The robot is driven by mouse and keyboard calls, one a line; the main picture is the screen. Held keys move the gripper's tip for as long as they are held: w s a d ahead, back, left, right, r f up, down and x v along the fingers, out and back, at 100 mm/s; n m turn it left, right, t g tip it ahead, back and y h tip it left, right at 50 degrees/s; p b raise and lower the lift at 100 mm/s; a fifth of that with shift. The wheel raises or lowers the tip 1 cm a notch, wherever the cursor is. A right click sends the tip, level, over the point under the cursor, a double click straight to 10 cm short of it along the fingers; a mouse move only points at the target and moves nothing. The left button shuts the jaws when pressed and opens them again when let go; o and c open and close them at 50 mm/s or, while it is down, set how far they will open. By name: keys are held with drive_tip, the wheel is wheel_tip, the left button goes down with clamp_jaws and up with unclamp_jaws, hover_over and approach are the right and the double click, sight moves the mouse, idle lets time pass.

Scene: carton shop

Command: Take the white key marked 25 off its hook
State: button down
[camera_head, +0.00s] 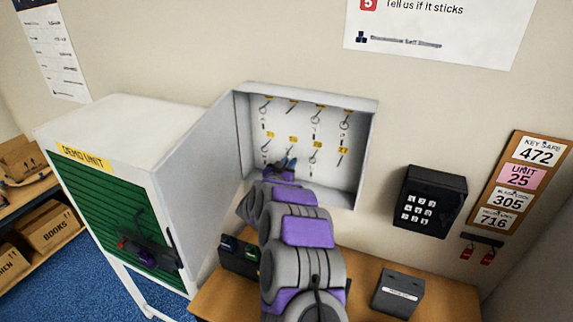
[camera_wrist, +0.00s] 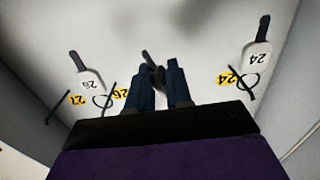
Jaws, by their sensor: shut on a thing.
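My gripper (camera_head: 281,165) reaches into the open wall cabinet, in front of the lower row of hooks. In the wrist view, which looks upside down, its two dark blue fingers (camera_wrist: 159,78) are closed together on a small thing, taken to be the white key marked 25; a dark piece (camera_wrist: 148,58) shows at their tips. No number can be read on it, and its hook and label are hidden behind the gripper. The white key marked 24 (camera_wrist: 257,57) hangs on one side, and the white key marked 26 (camera_wrist: 90,80) on the other.
The grey key cabinet (camera_head: 367,155) has side walls close around my gripper, and its door (camera_head: 205,150) stands open to the left. More keys hang in the upper row. A black keypad (camera_head: 430,201) is on the wall at right. A wooden table (camera_head: 355,290) is below.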

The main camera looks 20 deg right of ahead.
drive_tip(key=shift+d+r, duration=0.1)
drive_tip(key=shift+r, duration=0.35)
drive_tip(key=shift+s, duration=0.15)
drive_tip(key=v, duration=0.8)
drive_tip(key=shift+s+a+f, duration=0.15)
drive_tip(key=shift+s+a, duration=0.05)
drive_tip(key=shift+a, duration=0.05)
idle(0.5)
drive_tip(key=shift+d, duration=0.1)
